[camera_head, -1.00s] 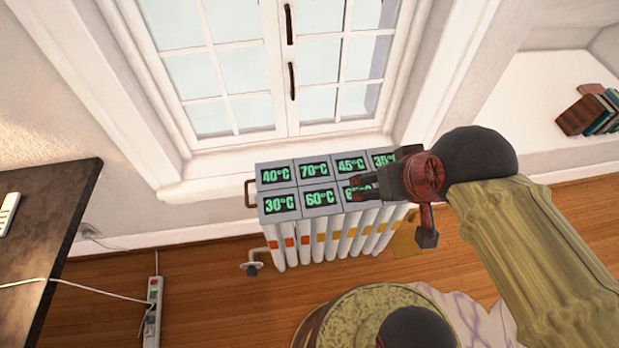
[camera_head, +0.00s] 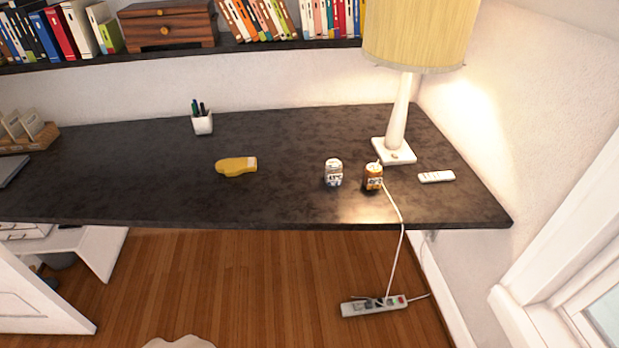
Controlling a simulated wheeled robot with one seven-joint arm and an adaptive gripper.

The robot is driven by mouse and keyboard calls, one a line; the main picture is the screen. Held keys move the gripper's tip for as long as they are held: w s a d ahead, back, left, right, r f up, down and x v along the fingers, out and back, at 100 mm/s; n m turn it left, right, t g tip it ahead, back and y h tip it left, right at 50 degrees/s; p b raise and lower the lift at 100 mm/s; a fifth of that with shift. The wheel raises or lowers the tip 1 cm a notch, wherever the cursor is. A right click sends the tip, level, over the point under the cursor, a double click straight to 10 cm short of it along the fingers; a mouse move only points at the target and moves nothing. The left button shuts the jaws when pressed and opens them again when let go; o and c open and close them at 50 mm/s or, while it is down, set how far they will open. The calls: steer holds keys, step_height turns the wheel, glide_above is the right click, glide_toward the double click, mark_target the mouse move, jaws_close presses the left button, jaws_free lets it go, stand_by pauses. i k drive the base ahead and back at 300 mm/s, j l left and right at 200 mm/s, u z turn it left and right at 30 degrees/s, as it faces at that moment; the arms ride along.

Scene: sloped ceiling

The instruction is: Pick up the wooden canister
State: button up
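A small brown canister (camera_head: 373,177) with a light top stands upright on the dark desk (camera_head: 290,205), near its front right part. It is the best match for the wooden canister, though I cannot tell its material. A white lamp cable runs close beside it. A white and grey jar (camera_head: 333,172) stands just to its left, with a small gap between them. My gripper is out of view.
A lamp (camera_head: 397,115) stands behind the canister, and a white remote (camera_head: 436,176) lies to its right. A yellow bottle (camera_head: 236,166) lies further left. A pen cup (camera_head: 202,122) stands behind that. A power strip (camera_head: 374,305) lies on the floor.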

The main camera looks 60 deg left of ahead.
mark_target(373, 180)
steer(key=u, duration=1.85)
